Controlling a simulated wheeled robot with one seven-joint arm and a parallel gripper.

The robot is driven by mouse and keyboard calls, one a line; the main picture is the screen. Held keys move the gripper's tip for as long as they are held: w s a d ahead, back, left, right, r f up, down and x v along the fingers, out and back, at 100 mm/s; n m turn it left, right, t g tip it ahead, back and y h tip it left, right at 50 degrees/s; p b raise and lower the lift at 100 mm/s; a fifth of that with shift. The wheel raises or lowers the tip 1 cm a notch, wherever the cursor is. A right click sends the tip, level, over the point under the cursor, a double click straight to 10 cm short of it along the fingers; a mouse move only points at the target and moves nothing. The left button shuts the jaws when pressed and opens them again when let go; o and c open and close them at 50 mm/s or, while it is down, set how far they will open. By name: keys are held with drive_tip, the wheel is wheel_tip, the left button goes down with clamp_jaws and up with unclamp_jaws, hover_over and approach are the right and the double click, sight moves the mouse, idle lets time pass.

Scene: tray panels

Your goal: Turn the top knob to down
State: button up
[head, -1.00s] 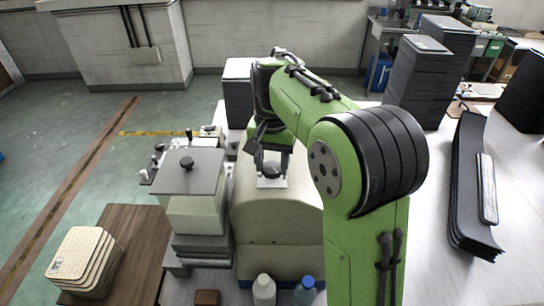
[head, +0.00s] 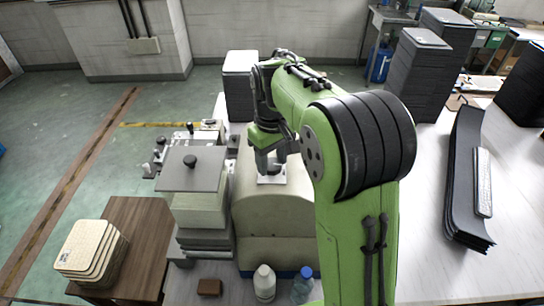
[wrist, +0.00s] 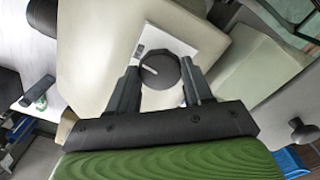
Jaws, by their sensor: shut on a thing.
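A dark round knob (wrist: 158,70) with a white pointer line sits on a small white plate (wrist: 186,41) in the wrist view. The pointer line lies on the knob's left part and slants toward the upper left of that picture. My gripper (wrist: 161,68) has one finger on each side of the knob and is shut on it. In the head view my gripper (head: 268,163) comes down over the white plate (head: 271,180) on top of a beige rounded housing (head: 272,222). The knob is hidden by the gripper there.
A grey-topped box (head: 190,180) with a black handle stands just left of the housing. Bottles (head: 264,284) and a brown block (head: 209,287) are in front. Dark stacked panels (head: 425,75) stand at the right. The white table right of my arm has free room.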

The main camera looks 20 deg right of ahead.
sight(272, 164)
drive_tip(key=shift+n, duration=0.6)
drive_tip(key=o, duration=1)
drive_tip(key=shift+o, duration=0.2)
wheel_tip(272, 164, up, 16)
drive_tip(key=shift+f, duration=0.1)
